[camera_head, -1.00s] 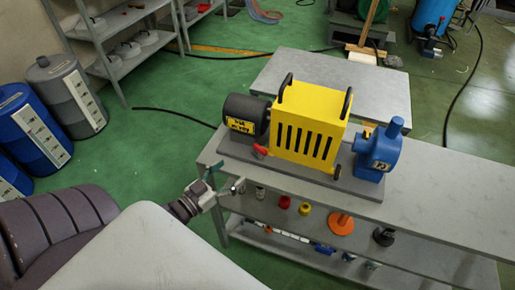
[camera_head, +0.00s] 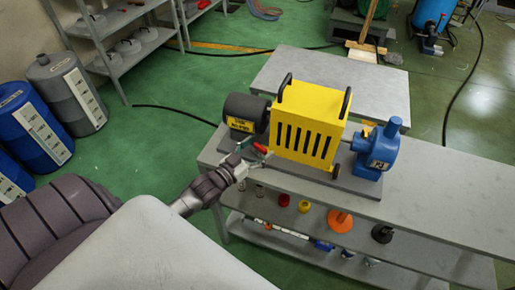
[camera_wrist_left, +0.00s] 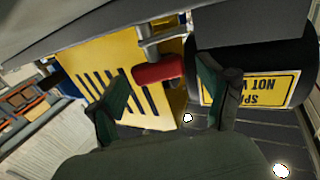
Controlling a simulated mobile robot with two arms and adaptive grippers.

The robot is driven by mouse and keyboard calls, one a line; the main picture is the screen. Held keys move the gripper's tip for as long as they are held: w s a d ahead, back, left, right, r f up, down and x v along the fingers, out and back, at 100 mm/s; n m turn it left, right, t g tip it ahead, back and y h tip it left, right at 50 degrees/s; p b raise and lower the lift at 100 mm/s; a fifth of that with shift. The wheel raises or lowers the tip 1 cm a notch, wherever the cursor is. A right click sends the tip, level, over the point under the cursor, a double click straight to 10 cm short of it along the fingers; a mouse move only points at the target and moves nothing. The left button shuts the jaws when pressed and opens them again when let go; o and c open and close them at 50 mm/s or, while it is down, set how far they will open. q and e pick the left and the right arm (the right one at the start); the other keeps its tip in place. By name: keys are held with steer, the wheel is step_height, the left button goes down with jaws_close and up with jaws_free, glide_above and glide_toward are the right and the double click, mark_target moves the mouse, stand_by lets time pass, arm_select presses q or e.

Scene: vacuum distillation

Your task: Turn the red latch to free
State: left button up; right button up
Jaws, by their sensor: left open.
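The red latch (camera_head: 260,148) is a small red handle low on the left side of the yellow slotted guard (camera_head: 308,120). In the left wrist view the red latch (camera_wrist_left: 158,71) hangs on a grey metal pin, in front of the yellow guard (camera_wrist_left: 95,65). My left gripper (camera_head: 252,151) is close beside the latch at the table's near left edge. In the left wrist view my left gripper's green-padded fingers (camera_wrist_left: 162,90) are spread, one on each side of the latch, with gaps between. My right gripper does not show.
The black motor (camera_head: 246,112) with a yellow label stands left of the guard, and a blue pump (camera_head: 375,150) stands right. All sit on a dark base plate on the grey table (camera_head: 440,195). A lower shelf holds several small coloured parts, including an orange one (camera_head: 340,221).

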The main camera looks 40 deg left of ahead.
arm_select(q)
steer(key=c, duration=1.2)
steer(key=shift+o, duration=0.2)
steer(key=n+y+p, duration=0.1)
steer(key=y+p, duration=0.1)
steer(key=shift+d+r+n+y, duration=0.1)
steer(key=shift+r+n+y, duration=0.2)
steer(key=shift+n, duration=0.1)
steer(key=shift+w+n+y+p, duration=0.1)
steer(key=shift+n+y+p, duration=0.45)
steer(key=shift+y, duration=0.55)
steer(key=shift+d+f+n+y, duration=0.1)
steer(key=shift+f+n+y, duration=0.05)
steer(key=shift+n+y, duration=0.8)
steer(key=shift+y, duration=0.25)
steer(key=o, duration=1.2)
steer(key=shift+f, duration=0.1)
steer(key=shift+c, duration=0.2)
